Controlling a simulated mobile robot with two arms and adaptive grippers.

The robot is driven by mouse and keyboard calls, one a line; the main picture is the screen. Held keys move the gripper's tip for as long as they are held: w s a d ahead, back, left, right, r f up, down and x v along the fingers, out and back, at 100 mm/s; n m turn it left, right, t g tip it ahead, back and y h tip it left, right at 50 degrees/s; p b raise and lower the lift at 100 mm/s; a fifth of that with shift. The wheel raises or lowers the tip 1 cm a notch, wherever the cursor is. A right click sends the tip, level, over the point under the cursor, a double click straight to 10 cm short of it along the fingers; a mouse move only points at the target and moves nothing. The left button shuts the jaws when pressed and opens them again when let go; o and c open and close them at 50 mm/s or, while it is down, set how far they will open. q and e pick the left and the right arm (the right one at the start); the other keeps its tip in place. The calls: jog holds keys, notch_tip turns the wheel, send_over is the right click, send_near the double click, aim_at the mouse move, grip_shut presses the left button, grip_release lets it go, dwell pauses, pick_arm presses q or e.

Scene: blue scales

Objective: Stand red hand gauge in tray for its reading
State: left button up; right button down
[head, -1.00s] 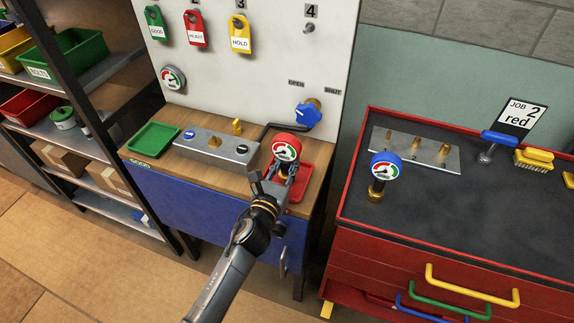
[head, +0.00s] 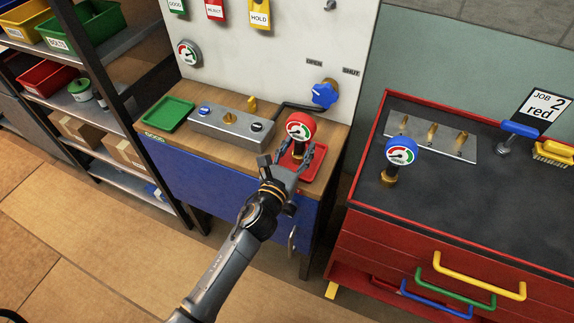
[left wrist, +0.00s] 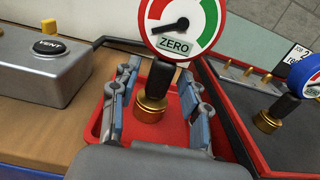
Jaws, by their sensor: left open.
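The red hand gauge (head: 300,128) has a red-rimmed dial, a black grip and a brass base. It stands upright in the red tray (head: 320,168) on the wooden bench. In the left wrist view its dial (left wrist: 183,12) is cut off by the top edge, its needle points left, and a ZERO label shows. My left gripper (head: 290,160) is open, its fingers on either side of the gauge's grip and base; in the left wrist view gaps show between the fingers and the brass base (left wrist: 150,105). My right gripper is not in view.
A grey block with a VENT button (head: 232,125) and a green tray (head: 168,114) are left of the red tray. A blue valve knob (head: 325,93) is behind. A blue gauge (head: 401,152) stands on the red cabinet (head: 400,235) at right, near a JOB 2 red card (head: 544,105).

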pick_arm(q)
jog(key=b+v, duration=0.1)
jog(key=v, duration=0.9)
jog(key=shift+r, duration=0.1)
dwell(1.0)
